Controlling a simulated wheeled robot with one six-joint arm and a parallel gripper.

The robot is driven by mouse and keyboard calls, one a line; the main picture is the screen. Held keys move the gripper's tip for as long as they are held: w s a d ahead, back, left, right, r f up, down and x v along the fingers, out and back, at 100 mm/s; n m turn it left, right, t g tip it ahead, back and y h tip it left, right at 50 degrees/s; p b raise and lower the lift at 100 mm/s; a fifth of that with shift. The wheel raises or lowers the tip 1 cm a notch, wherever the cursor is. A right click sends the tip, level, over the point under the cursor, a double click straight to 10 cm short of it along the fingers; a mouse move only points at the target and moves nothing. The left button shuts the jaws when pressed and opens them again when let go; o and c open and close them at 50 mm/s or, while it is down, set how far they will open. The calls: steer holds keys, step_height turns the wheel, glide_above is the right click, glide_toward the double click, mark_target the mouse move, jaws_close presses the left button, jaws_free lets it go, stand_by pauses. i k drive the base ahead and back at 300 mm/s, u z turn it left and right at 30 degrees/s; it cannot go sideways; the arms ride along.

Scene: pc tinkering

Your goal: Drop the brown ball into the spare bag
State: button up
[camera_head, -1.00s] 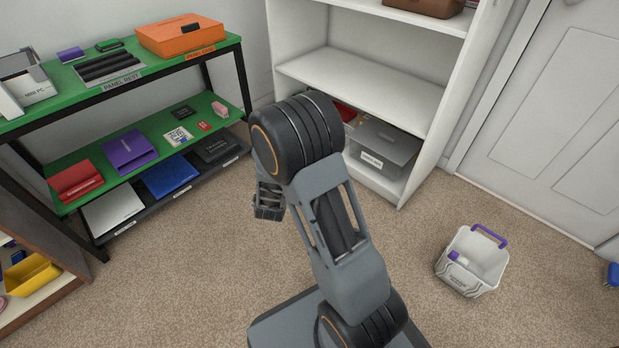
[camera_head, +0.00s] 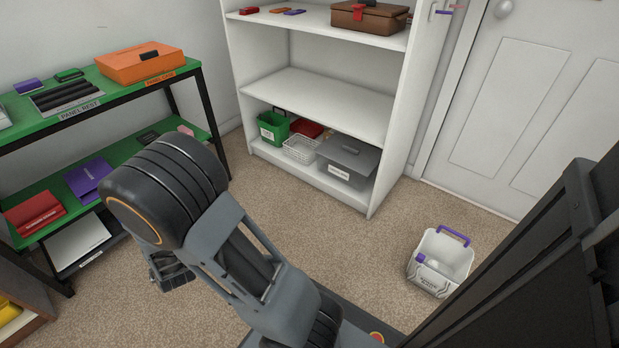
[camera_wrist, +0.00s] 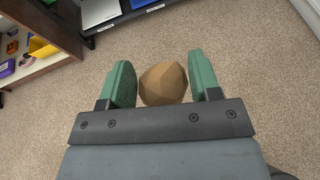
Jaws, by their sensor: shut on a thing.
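The brown ball (camera_wrist: 163,84), faceted and tan-brown, sits between the two green fingers of my gripper (camera_wrist: 163,82) in the wrist view. My gripper is shut on it, with carpet below. In the head view my gripper (camera_head: 170,272) hangs low at the left, partly behind my arm, and the ball cannot be made out there. No thing in view can be clearly read as the spare bag. A white bin with a purple handle (camera_head: 428,276) stands on the carpet at the right, with a small white and purple item inside.
A white shelf unit (camera_head: 330,91) stands at the back, holding a brown case (camera_head: 368,18), a green bin (camera_head: 272,128), a white basket (camera_head: 300,150) and a grey lidded box (camera_head: 346,158). A green-shelved rack (camera_head: 110,150) stands left. Carpet between the rack and bin is clear.

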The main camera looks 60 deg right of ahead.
mark_target(438, 265)
steer(key=u, duration=0.65)
steer(key=k, duration=1.7)
steer(key=z, duration=0.8)
